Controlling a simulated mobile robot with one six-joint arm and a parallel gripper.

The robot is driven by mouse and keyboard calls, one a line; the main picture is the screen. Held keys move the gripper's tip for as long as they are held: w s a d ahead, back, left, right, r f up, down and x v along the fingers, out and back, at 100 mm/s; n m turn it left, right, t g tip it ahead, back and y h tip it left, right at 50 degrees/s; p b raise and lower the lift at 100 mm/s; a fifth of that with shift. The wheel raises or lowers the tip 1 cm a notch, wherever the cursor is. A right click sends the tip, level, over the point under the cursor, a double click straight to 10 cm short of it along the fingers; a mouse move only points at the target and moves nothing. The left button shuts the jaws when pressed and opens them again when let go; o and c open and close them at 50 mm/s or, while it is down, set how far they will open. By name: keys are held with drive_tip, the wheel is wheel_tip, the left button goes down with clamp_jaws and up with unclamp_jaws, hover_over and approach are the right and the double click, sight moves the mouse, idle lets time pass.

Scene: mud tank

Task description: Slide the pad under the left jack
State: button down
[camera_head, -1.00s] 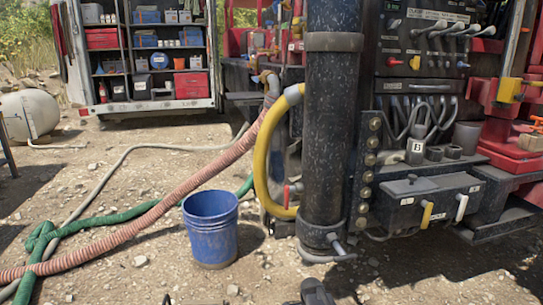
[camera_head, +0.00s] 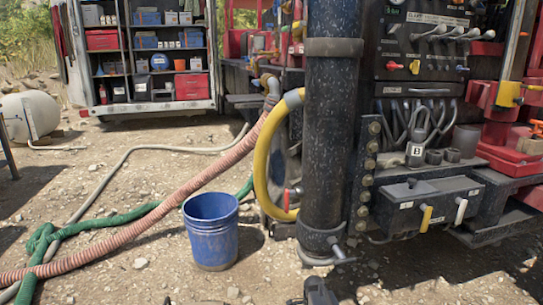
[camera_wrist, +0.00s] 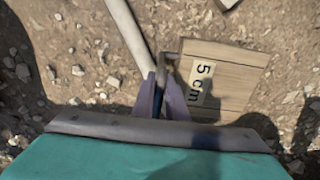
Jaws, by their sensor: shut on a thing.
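The pad is a flat wooden block (camera_wrist: 233,78) with a "5 cm" label, lying on the gravel in the wrist view. My gripper (camera_wrist: 161,78) is shut at the pad's left edge, on what looks like its small dark handle; the fingers partly hide the grip. A pale grey rod or hose (camera_wrist: 127,35) runs down to beside the fingers. In the head view, a thick black upright cylinder (camera_head: 327,140) stands at the left of the machine; I cannot tell if it is the left jack. The pad does not show clearly there.
A blue bucket (camera_head: 210,235) stands left of the cylinder. A yellow hose (camera_head: 262,165) loops beside it, and pink (camera_head: 150,215) and green (camera_head: 95,222) hoses cross the ground. A grey box (camera_head: 425,203) juts out at right. Gravel in front is mostly clear.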

drive_tip(key=shift+w+d, duration=0.3)
drive_tip(key=shift+w, duration=0.2)
drive_tip(key=c, duration=1.3)
unclamp_jaws()
drive_tip(key=shift+s, duration=0.1)
drive_tip(key=shift+r+p, duration=0.1)
drive_tip(key=shift+p, duration=0.25)
drive_tip(key=shift+r+p, duration=3.55)
drive_tip(key=shift+r, duration=1.4)
